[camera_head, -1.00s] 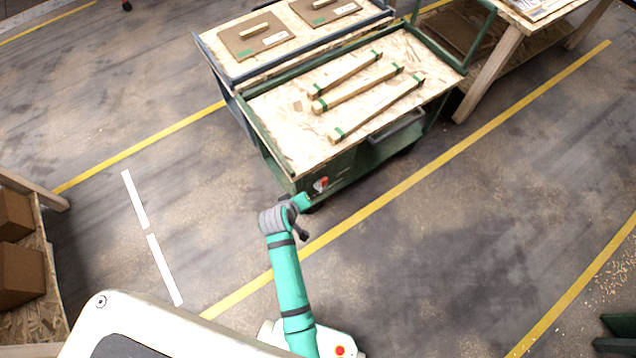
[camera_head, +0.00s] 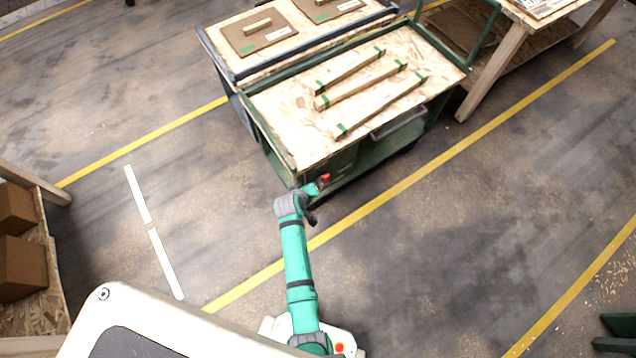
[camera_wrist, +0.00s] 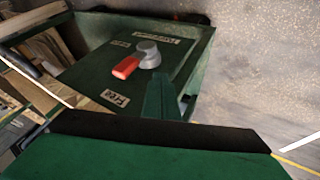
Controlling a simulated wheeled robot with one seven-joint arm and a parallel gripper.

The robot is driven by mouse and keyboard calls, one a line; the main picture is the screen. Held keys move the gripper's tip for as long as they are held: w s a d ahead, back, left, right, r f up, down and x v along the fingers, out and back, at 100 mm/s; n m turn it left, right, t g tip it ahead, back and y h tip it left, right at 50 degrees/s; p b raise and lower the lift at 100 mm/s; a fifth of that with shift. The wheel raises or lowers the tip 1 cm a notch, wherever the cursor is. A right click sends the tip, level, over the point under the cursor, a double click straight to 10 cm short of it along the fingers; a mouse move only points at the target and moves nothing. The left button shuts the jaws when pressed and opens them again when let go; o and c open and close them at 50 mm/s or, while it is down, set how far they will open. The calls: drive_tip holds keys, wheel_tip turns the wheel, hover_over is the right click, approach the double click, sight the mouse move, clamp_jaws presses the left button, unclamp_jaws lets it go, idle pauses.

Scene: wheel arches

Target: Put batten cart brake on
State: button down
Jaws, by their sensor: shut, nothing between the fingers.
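The batten cart (camera_head: 290,160) is a green-framed cart with a chipboard top bearing three battens (camera_head: 360,85). Its brake lever has a red grip and shows at the near end of the cart (camera_head: 325,178). In the wrist view the red grip (camera_wrist: 126,67) angles down-left from a grey pivot on the green panel (camera_wrist: 95,72). A label reading "FREE" (camera_wrist: 115,97) lies below the grip, and a smaller label (camera_wrist: 119,43) above it is too small to read. My gripper (camera_head: 317,190) is shut and empty, close beside the lever; its fingers (camera_wrist: 163,97) show below-right of the pivot, and contact cannot be told.
A second cart (camera_head: 250,55) with brown boards stands directly behind. A wooden table (camera_head: 490,70) is at the upper right. Shelves with cardboard boxes (camera_head: 18,265) stand at the left.

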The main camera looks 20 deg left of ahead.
sight(324, 179)
drive_tip(key=shift+w+d+f, duration=0.1)
drive_tip(key=shift+w+d, duration=0.55)
drive_tip(key=shift+w, duration=0.2)
drive_tip(key=shift+w+d, duration=0.6)
drive_tip(key=shift+w, duration=0.25)
